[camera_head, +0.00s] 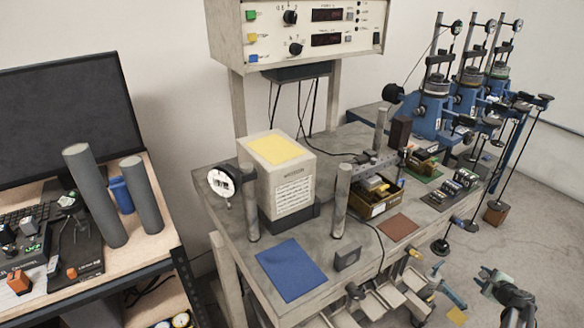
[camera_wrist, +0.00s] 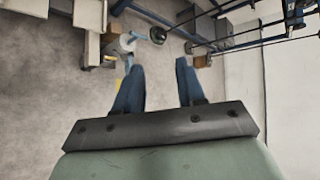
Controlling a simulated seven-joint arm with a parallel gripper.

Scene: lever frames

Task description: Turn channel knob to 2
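A cream control panel (camera_head: 270,35) stands on posts above the back of the grey bench in the head view. It carries two black knobs, an upper one (camera_head: 290,17) and a lower one (camera_head: 296,48), each left of a dark display. The labels are too small to tell which is the channel knob or where it points. My gripper (camera_head: 488,275) is at the lower right of the head view, low over the floor and far from the panel. In the wrist view my gripper's two blue fingers (camera_wrist: 157,80) are apart with nothing between them.
The grey bench (camera_head: 215,205) holds a cream box with yellow top (camera_head: 290,180), grey cylinders, a blue mat (camera_head: 290,270) and small trays. Blue lever frames (camera_head: 435,110) with hanging weights stand at the right. A monitor (camera_head: 70,120) is at left.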

